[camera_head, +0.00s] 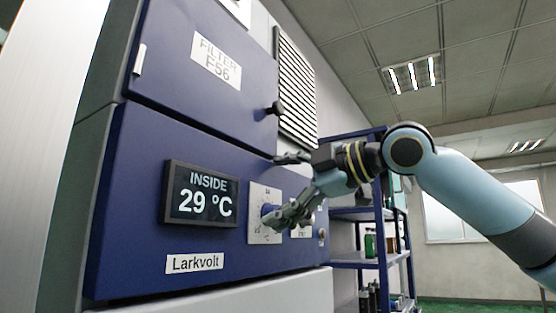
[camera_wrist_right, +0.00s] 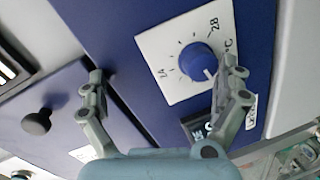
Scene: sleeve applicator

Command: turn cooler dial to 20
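The cooler dial is a round blue knob (camera_wrist_right: 197,61) on a white square scale plate (camera_wrist_right: 158,60) in the right wrist view. A pale mark on the knob faces the lower right, towards a finger; I see no 20. My right gripper (camera_wrist_right: 163,69) is open, with the knob between the lines of its fingers, nearer the right one. In the head view the right gripper (camera_head: 276,190) is in front of the plate (camera_head: 256,234) and partly covers the knob (camera_head: 267,211); contact is unclear. My left gripper is out of view.
The display (camera_head: 202,195) reads INSIDE 29 °C, left of the dial on the blue panel. A filter door (camera_head: 200,65) with a black knob (camera_head: 275,108) is above. A blue shelf rack (camera_head: 370,262) with bottles stands behind, to the right.

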